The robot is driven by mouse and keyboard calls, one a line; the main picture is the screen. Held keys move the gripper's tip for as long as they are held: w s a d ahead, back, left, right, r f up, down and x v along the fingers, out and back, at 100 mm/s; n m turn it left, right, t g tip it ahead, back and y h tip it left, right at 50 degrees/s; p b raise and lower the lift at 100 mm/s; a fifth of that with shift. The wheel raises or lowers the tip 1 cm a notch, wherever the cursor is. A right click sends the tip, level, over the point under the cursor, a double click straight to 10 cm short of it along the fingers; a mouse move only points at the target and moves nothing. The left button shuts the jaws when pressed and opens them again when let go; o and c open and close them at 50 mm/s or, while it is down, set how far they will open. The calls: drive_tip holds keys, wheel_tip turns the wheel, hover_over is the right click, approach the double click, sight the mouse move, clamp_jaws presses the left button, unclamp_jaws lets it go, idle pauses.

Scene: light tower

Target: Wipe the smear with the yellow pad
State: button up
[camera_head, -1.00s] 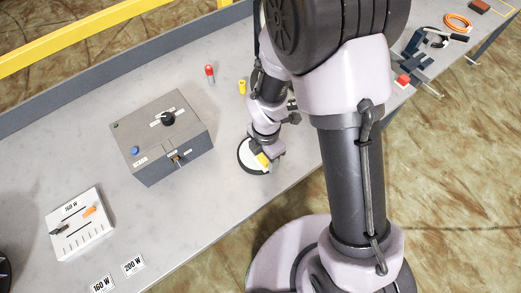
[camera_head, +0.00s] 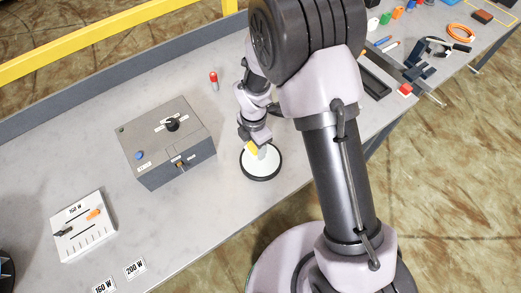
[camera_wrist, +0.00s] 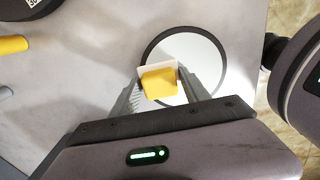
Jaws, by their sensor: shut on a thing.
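My gripper (camera_wrist: 160,88) is shut on the yellow pad (camera_wrist: 158,82), which has a pale backing and sits between the two fingertips. In the head view the pad (camera_head: 252,147) is at the upper left part of a round white disc (camera_head: 266,165) with a black rim, lying on the bench. The disc also shows in the wrist view (camera_wrist: 203,62), behind and to the right of the pad. I cannot tell whether the pad touches the disc. No smear can be made out; the pad and fingers cover part of the disc.
A grey box (camera_head: 165,147) with a knob and blue button stands left of the disc. A white slider panel (camera_head: 83,227) and label cards (camera_head: 134,268) lie farther left. A red-topped peg (camera_head: 214,80) stands behind. Tools lie at the far right. Bare bench (camera_head: 215,205) lies in front.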

sight(269, 169)
drive_tip(key=shift+a+r, duration=0.1)
drive_tip(key=s, duration=0.1)
drive_tip(key=s+d, duration=0.2)
drive_tip(key=shift+s+d+f, duration=0.1)
drive_tip(key=shift+s+f, duration=0.15)
drive_tip(key=shift+f, duration=0.1)
drive_tip(key=s+d, duration=0.2)
drive_tip(key=s, duration=0.1)
drive_tip(key=shift+s+d+r+b, duration=0.1)
drive_tip(key=shift+d+r+b, duration=0.05)
drive_tip(key=shift+b, duration=0.2)
drive_tip(key=r+p, duration=0.1)
drive_tip(key=r, duration=0.1)
drive_tip(key=r+p, duration=0.4)
drive_tip(key=shift+w+r, duration=0.1)
drive_tip(key=shift+w, duration=0.15)
drive_tip(key=shift+r, duration=0.1)
